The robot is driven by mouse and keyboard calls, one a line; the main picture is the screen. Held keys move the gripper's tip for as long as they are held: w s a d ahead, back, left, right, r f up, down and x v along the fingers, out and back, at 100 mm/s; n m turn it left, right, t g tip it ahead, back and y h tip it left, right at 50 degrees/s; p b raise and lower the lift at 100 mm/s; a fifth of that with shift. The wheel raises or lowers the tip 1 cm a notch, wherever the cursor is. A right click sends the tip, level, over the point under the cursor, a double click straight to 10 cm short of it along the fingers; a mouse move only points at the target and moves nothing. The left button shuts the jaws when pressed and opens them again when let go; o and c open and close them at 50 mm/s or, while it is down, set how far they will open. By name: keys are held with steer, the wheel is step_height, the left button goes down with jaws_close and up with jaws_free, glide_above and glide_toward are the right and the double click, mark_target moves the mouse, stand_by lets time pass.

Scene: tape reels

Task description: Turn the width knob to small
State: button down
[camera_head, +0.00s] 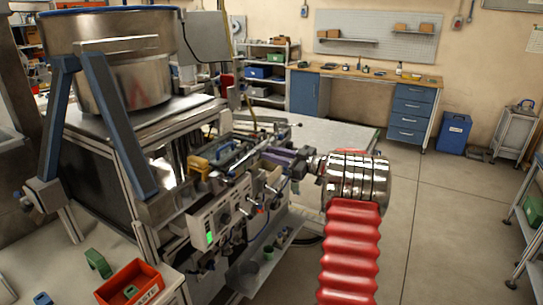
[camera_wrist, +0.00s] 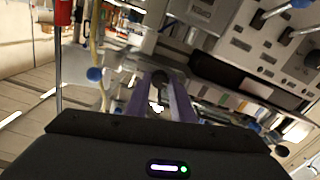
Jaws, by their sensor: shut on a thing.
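My gripper (camera_head: 278,156) has purple fingers and reaches left from my silver wrist to the machine's front side. In the wrist view its two purple fingers (camera_wrist: 160,95) close in on a small dark round part, which looks like a knob (camera_wrist: 158,77). I take this for the width knob, but no label can be read on it, so its setting cannot be told. In the head view the fingers and wrist hide it. The white control panel (camera_head: 205,222) with a green-lit switch and dark knobs stands below and left of the gripper.
Levers with coloured ball ends stick out near the panel; a blue ball (camera_wrist: 95,74) is close left of the fingers. A steel bowl (camera_head: 120,60) stands on the machine. A red bin (camera_head: 128,284) is at lower left. The floor (camera_head: 440,230) at right is clear.

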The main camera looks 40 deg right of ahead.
steer(key=shift+a+f, duration=0.1)
steer(key=shift+f, duration=0.25)
steer(key=c, duration=1.8)
jaws_free()
steer(key=shift+c, duration=0.2)
steer(key=o, duration=0.3)
steer(key=shift+r, duration=0.2)
steer(key=shift+s, duration=0.1)
steer(key=v, duration=1.3)
steer(key=shift+s, duration=0.3)
